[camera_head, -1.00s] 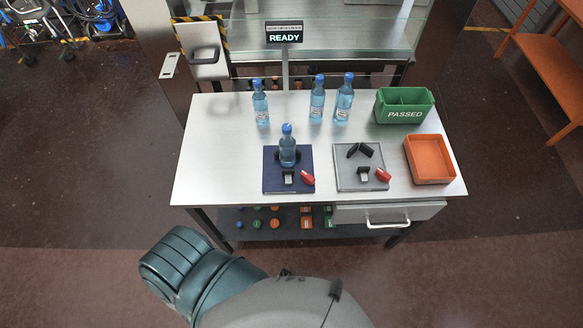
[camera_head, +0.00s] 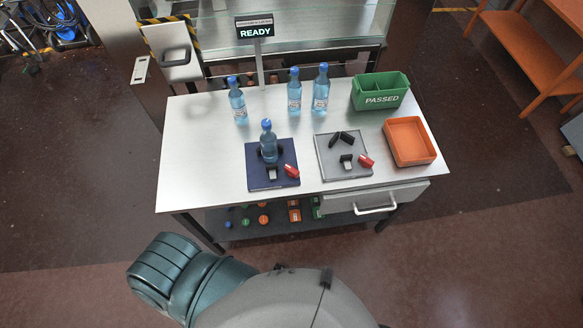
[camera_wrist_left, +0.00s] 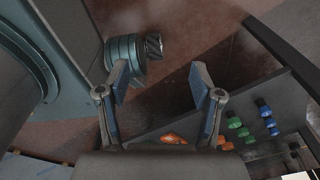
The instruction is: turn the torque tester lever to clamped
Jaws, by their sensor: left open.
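Two flat fixtures stand near the front of the table. The dark blue one (camera_head: 258,182) holds an upright blue-capped bottle (camera_head: 268,146) and has a red lever (camera_head: 291,171) at its right front. The grey one (camera_head: 333,171) has black jaws (camera_head: 340,138) with nothing between them and a red lever (camera_head: 366,161) at its right front. I cannot tell which is the torque tester; no clamp marking is readable. My left gripper (camera_wrist_left: 158,78) is open and empty in the left wrist view, with the floor and lower shelf beyond it. It does not show in the head view. My right gripper is not in view.
Three bottles (camera_head: 294,92) stand at the back of the table (camera_head: 195,150). A green PASSED bin (camera_head: 381,99) and an orange tray (camera_head: 410,141) stand at right. A READY sign (camera_head: 254,31) rises behind. Coloured caps (camera_wrist_left: 264,107) sit on the lower shelf. A drawer (camera_head: 378,198) fronts the table.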

